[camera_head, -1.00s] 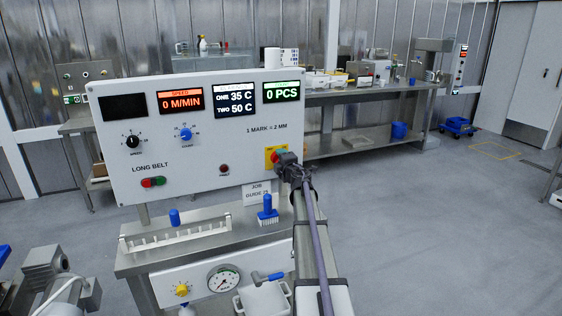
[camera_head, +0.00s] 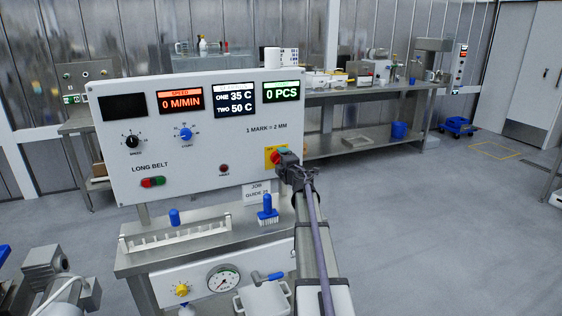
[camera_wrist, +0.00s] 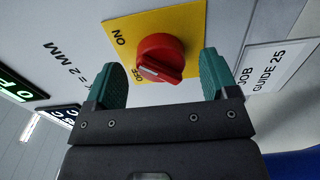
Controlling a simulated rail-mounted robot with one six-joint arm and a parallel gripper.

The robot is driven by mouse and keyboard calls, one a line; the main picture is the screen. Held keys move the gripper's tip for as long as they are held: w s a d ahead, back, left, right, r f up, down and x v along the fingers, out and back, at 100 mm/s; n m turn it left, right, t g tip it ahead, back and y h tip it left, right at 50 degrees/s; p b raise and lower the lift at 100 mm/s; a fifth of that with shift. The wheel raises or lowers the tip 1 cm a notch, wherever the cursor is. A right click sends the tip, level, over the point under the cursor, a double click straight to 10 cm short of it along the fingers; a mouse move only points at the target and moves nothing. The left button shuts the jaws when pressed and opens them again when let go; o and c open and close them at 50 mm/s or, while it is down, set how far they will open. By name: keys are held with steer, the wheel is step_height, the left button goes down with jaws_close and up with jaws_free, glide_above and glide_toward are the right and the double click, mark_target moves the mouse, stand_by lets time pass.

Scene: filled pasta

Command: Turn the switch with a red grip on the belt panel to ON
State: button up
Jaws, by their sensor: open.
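The switch with a red grip (camera_wrist: 160,58) sits on a yellow plate (camera_wrist: 193,18) marked ON and OFF on the belt panel (camera_head: 245,148). In the wrist view the pale mark on the grip points towards the OFF lettering. My gripper (camera_wrist: 157,62) is open, with one green finger on each side of the red grip. A gap shows between each finger and the grip. In the head view my gripper (camera_head: 283,155) is at the panel's lower right corner and partly hides the yellow plate; a bit of the red grip (camera_head: 275,157) shows.
Below the panel, a blue-handled brush (camera_head: 267,208) and a white slotted rack (camera_head: 175,236) stand on the steel bench. Open floor lies to the right.

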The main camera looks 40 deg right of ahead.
steer(key=v, duration=0.9)
steer(key=shift+s, duration=0.2)
